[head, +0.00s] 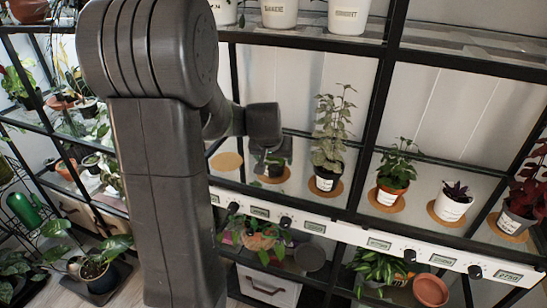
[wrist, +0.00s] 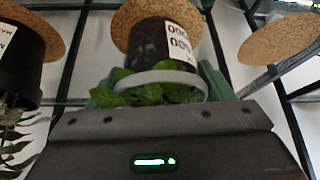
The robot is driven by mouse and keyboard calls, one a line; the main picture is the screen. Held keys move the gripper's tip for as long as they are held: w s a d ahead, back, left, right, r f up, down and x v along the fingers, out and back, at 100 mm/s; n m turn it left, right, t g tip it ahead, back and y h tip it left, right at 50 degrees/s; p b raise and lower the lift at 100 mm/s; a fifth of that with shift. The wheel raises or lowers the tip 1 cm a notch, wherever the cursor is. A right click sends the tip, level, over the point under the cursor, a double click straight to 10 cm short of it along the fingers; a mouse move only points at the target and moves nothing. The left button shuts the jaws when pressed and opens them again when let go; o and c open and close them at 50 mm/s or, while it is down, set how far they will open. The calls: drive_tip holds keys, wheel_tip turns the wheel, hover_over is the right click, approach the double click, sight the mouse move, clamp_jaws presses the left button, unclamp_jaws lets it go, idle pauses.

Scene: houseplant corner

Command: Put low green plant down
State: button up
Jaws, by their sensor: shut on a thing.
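The low green plant (wrist: 150,92) has broad green leaves and a black pot (wrist: 160,45) with a pale rim and a white label. My gripper (wrist: 160,88) is shut on it, with a green finger on each side near the rim. In the wrist view the pot's base is against or just above a round cork mat (wrist: 125,15); I cannot tell if they touch. In the head view my gripper (head: 268,152) is at the middle shelf, and the plant (head: 273,162) is mostly hidden beneath it, over the cork mat (head: 275,177).
An empty cork mat (head: 227,161) lies to the left. A tall variegated plant (head: 329,140) stands close on the right, with several more potted plants beyond. Black shelf posts (head: 372,125) and the shelf above bound the space.

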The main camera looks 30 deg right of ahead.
drive_tip(key=shift+f, duration=0.2)
drive_tip(key=o, duration=1.1)
drive_tip(key=shift+r, duration=0.1)
drive_tip(key=shift+s+a+r, duration=0.1)
drive_tip(key=shift+r, duration=0.45)
drive_tip(key=v, duration=1.1)
drive_tip(key=shift+s, duration=0.15)
